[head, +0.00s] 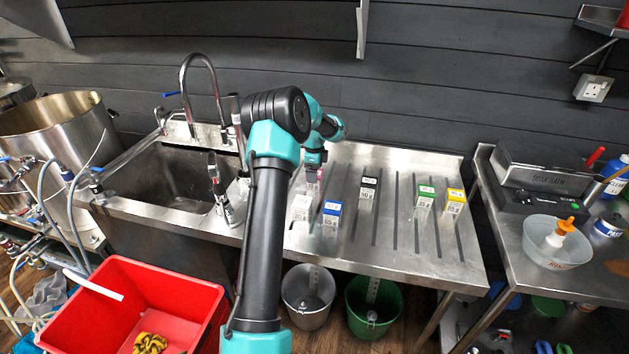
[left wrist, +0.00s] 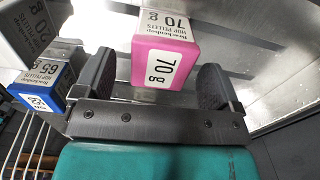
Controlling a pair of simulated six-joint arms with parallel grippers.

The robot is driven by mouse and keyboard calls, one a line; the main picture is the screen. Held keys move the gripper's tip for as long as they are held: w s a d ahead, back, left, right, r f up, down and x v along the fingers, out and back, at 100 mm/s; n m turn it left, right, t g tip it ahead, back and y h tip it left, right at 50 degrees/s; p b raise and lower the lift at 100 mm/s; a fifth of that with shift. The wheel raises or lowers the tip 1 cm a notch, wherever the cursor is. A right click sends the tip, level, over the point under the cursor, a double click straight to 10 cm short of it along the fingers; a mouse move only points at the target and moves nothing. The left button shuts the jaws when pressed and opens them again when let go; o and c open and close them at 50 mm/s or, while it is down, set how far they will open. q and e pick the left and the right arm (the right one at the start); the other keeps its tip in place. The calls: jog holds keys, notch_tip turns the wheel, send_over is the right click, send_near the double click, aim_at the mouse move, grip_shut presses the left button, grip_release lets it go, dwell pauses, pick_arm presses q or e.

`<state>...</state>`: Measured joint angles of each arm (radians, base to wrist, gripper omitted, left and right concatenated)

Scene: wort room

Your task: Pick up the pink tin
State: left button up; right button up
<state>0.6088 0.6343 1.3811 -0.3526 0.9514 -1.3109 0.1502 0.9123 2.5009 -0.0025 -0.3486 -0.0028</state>
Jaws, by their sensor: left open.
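The pink tin (left wrist: 166,62), a small box-shaped pack labelled 70 g hop pellets, shows large in the left wrist view. My left gripper (left wrist: 157,66) is open, with one finger on each side of the tin and gaps visible between. In the head view the pink tin (head: 312,184) stands on the ribbed steel drainboard (head: 400,226), mostly hidden below my left gripper (head: 314,163) and beside its arm. My right gripper is in neither view.
A white tin (head: 301,207) and a blue tin (head: 331,214) stand close in front of the pink one. Black (head: 368,189), green (head: 425,196) and yellow (head: 454,202) tins stand to the right. The sink (head: 170,184) is left; the drainboard's front right is clear.

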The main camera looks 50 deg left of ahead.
pick_arm(q)
jog(key=shift+f, duration=1.9)
jog(key=shift+c, duration=0.3)
jog(key=c, duration=1)
jog(key=shift+r, duration=0.15)
notch_tip(320, 180, up, 10)
jog(key=shift+f, duration=0.1)
